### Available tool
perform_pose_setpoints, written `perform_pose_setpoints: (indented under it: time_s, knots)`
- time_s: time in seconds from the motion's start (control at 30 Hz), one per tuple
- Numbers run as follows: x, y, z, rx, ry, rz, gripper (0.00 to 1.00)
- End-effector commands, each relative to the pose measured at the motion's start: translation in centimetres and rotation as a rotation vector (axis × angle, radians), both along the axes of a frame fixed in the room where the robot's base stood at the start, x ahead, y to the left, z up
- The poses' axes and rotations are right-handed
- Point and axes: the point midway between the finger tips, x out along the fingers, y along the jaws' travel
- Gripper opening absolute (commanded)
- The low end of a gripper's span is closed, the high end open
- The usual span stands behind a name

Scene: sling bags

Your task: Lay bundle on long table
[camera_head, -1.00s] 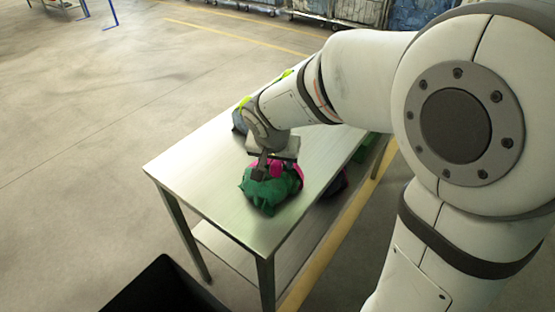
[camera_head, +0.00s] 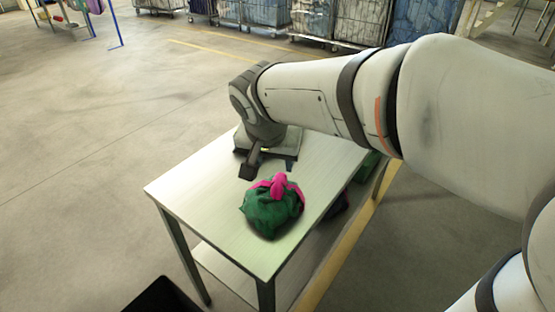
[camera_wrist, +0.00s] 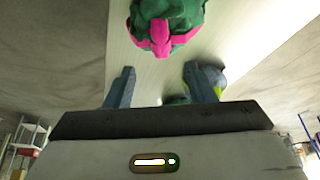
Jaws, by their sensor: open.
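The bundle (camera_head: 271,211) is green cloth with a pink knot on top. It rests on the near part of the long table (camera_head: 190,186), a pale tabletop on metal legs. In the wrist view the bundle (camera_wrist: 165,22) lies beyond the fingertips, apart from them. My gripper (camera_head: 268,166) is above the table, behind the bundle, open and empty. In the wrist view its two fingers (camera_wrist: 160,82) stand wide apart with bare tabletop between them.
A grey-blue bundle with a yellow-green part (camera_wrist: 209,76) shows behind the right finger in the wrist view. A lower shelf (camera_head: 232,268) runs under the tabletop. Wheeled cage carts (camera_head: 325,22) stand at the back. The floor left of the table is clear.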

Motion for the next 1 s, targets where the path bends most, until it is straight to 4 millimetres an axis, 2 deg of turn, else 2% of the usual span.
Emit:
perform_pose_setpoints:
  time_s: [0.07,0.17,0.3,0.4,0.5,0.67,1.0]
  knots:
    - [-0.4,-0.6,0.2,-0.003,0.007,0.004,0.5]
    - [-1.7,-3.3,-0.3,-0.012,0.039,0.024,0.5]
    - [-5.5,-8.7,-2.3,-0.016,0.108,0.091,0.5]
    - [-8.4,-11.5,-3.9,-0.008,0.144,0.146,0.5]
    - [-10.8,-13.2,-5.2,0.003,0.165,0.195,0.5]
    - [-12.7,-14.6,-6.3,0.013,0.176,0.24,0.5]
    - [-12.8,-14.6,-6.2,0.012,0.177,0.249,0.5]
